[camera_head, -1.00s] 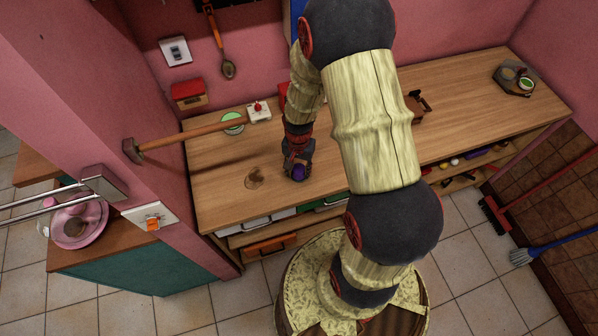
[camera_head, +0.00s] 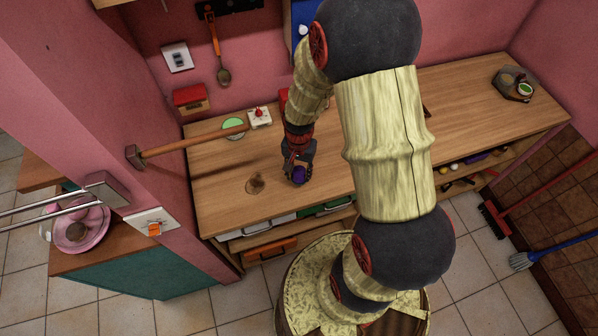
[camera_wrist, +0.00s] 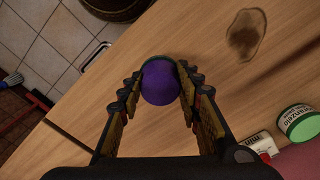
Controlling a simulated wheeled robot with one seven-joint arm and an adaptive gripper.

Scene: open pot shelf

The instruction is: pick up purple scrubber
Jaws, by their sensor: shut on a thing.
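The purple scrubber (camera_wrist: 160,82) is a round purple piece with a dark rim. In the wrist view it sits between the two fingers of my gripper (camera_wrist: 158,88), which touch it on both sides. In the head view the scrubber (camera_head: 299,175) shows as a small purple patch at the end of my gripper (camera_head: 298,168), over the wooden counter (camera_head: 360,175) near its front edge. My gripper is shut on the scrubber. How far it is above the counter, I cannot tell. My gripper hides part of it in the head view.
A dark stain (camera_head: 256,184) marks the counter to the left. A green-lidded tin (camera_head: 232,127), a small white box (camera_head: 259,117) and a red box (camera_head: 190,98) are towards the back. A wooden rod (camera_head: 195,139) juts over the counter's left part. The counter's right side is mostly clear.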

